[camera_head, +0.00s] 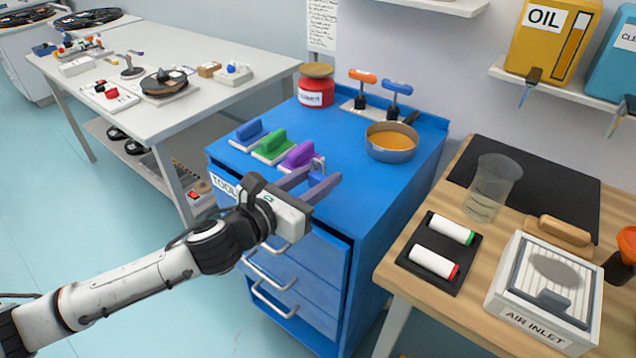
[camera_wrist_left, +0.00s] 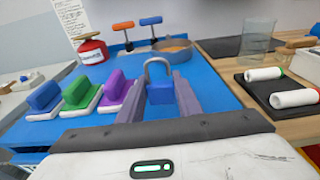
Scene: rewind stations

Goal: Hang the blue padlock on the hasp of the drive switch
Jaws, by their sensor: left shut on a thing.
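The blue padlock (camera_wrist_left: 160,94) sits between the two fingers of my left gripper (camera_wrist_left: 158,100), with its grey shackle pointing up and away. In the head view my left gripper (camera_head: 314,184) is over the front edge of the blue cabinet, and its fingers mostly hide the padlock. The gripper is shut on the padlock. No switch with a hasp can be made out for certain. A box with red and black parts (camera_head: 117,97) lies on the white table at the left, too small to identify. My right gripper is not in view.
The blue cabinet top (camera_head: 345,190) holds blue, green and purple handled blocks (camera_head: 272,146), a red can (camera_head: 316,90), a pan (camera_head: 391,143) and a stand with orange and blue T-handles (camera_head: 397,87). A wooden table (camera_head: 408,285) stands right. The left floor is clear.

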